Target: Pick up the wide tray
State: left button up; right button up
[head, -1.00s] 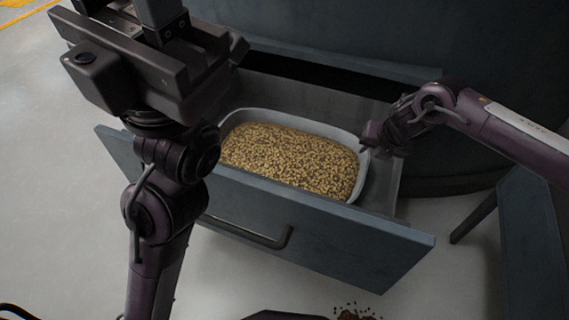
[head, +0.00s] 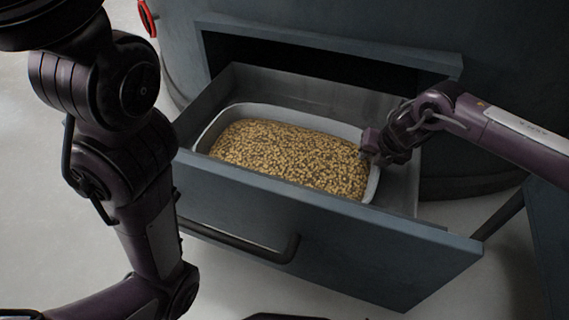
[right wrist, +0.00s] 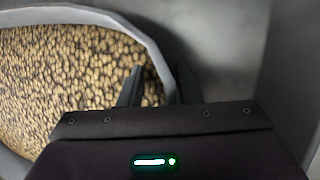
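The wide tray (head: 290,115) is a pale grey tub full of yellow-brown pellets (head: 285,155). It sits inside the open drawer (head: 330,235). My right gripper (head: 370,150) is at the tray's right end. In the right wrist view the gripper (right wrist: 158,85) has its two fingers apart, one on the pellet side and one on the outer side of the tray's rim (right wrist: 152,45). A gap shows between the fingers and the rim. My left arm rises at the left of the head view, and its gripper is out of frame.
The drawer stands out from a dark blue-grey round machine (head: 510,90). The drawer front has a dark bar handle (head: 240,240). A blue-grey panel (head: 545,220) stands at the right. Pale floor (head: 50,210) is clear at the left.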

jog(key=shift+f, duration=0.15)
grip_shut()
dwell(1.4)
